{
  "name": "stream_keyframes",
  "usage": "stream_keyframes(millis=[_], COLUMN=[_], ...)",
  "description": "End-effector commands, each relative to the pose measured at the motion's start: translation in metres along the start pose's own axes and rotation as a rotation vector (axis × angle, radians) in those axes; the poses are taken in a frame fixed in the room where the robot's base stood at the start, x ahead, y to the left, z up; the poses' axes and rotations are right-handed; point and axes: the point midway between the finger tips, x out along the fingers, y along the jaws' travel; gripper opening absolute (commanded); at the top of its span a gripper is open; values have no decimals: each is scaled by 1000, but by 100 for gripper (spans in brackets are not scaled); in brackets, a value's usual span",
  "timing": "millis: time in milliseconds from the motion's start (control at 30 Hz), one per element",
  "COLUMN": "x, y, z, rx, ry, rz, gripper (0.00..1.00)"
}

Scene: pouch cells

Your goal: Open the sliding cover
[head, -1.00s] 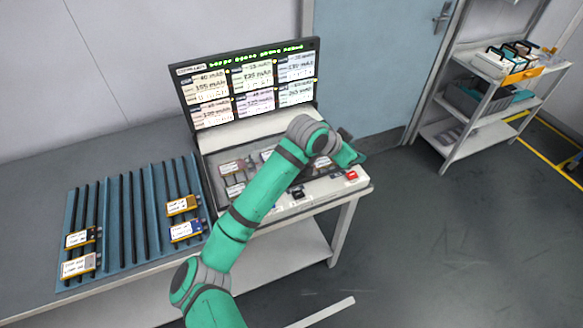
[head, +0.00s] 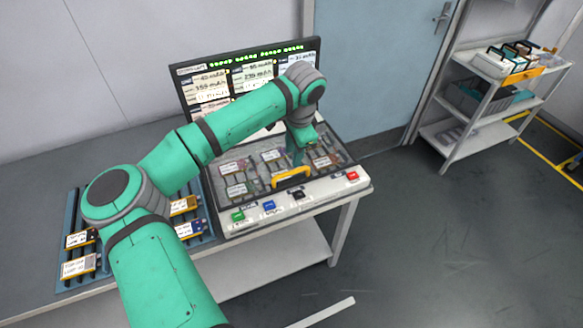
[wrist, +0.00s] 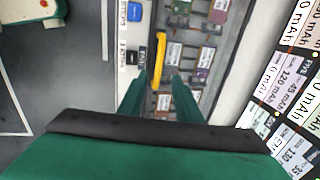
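The test station's sliding cover (head: 262,186) looks like a clear panel lying over several pouch cells. Its yellow handle (head: 291,177) is near the front edge and also shows in the wrist view (wrist: 159,60). My gripper (head: 298,157) points down just above and behind the handle. In the wrist view my gripper (wrist: 156,80) has its two green fingers apart, with the handle showing between and beyond their tips. I see no contact; the exact height gap cannot be told.
Coloured buttons, including a red one (head: 352,176) and a green one (head: 237,216), line the station's front. A display (head: 210,88) stands behind it, partly hidden by my arm. A blue rack (head: 72,207) with cells lies left. A shelf cart (head: 480,100) stands right.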

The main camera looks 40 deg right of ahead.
Motion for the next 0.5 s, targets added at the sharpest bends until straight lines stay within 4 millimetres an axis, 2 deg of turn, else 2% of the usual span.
stream_keyframes(millis=[300,500], x=[56,80], y=[2,0], z=[-5,-2], rx=[7,2], ry=[1,1], rz=[0,-1], gripper=[31,31])
